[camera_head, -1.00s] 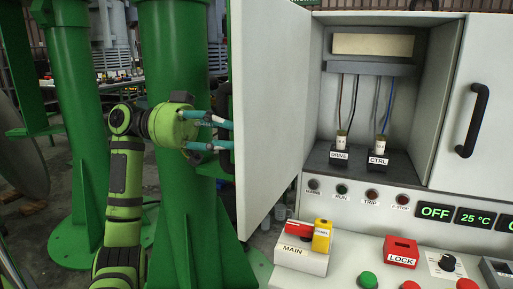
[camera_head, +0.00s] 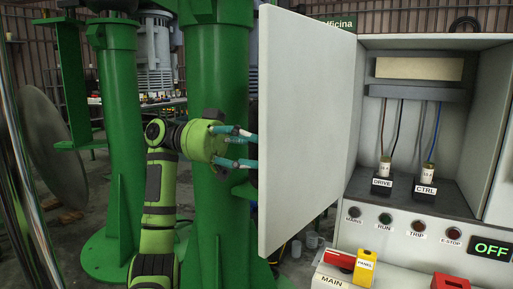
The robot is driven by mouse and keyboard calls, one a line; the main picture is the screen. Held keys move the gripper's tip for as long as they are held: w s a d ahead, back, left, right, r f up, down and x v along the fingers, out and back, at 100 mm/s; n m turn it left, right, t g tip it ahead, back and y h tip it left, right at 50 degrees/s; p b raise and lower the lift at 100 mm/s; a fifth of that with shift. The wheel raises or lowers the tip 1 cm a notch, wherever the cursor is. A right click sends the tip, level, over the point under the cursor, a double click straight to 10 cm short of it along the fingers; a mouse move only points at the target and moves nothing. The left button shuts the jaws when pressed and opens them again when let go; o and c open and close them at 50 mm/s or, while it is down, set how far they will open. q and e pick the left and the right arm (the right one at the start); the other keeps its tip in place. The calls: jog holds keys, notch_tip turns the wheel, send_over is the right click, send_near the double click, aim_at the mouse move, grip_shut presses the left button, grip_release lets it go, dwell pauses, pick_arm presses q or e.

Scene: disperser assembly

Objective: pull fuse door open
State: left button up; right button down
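The fuse door (camera_head: 306,130) is the light grey panel of the cabinet. It stands swung wide open to the left, its inner face towards me. The cabinet compartment behind it is exposed, with two fuses, one at the DRIVE socket (camera_head: 382,183) and one at the CTRL socket (camera_head: 427,189). My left gripper (camera_head: 250,149) is at the door's free edge, on its outer side. Its two fingers are spread apart, and their tips pass partly out of sight behind the door. The door's handle is mostly hidden there. My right gripper is not in view.
A thick green column (camera_head: 216,60) stands close behind my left arm. The control panel below the compartment carries a red and yellow MAIN switch (camera_head: 340,259), indicator lamps and an OFF display (camera_head: 490,249). Floor shows between the columns at the left.

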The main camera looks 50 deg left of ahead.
pick_arm(q)
jog(key=shift+w, duration=0.1)
jog(key=shift+a, duration=0.3)
jog(key=v, duration=0.7)
jog(key=shift+d, duration=0.1)
dwell(0.4)
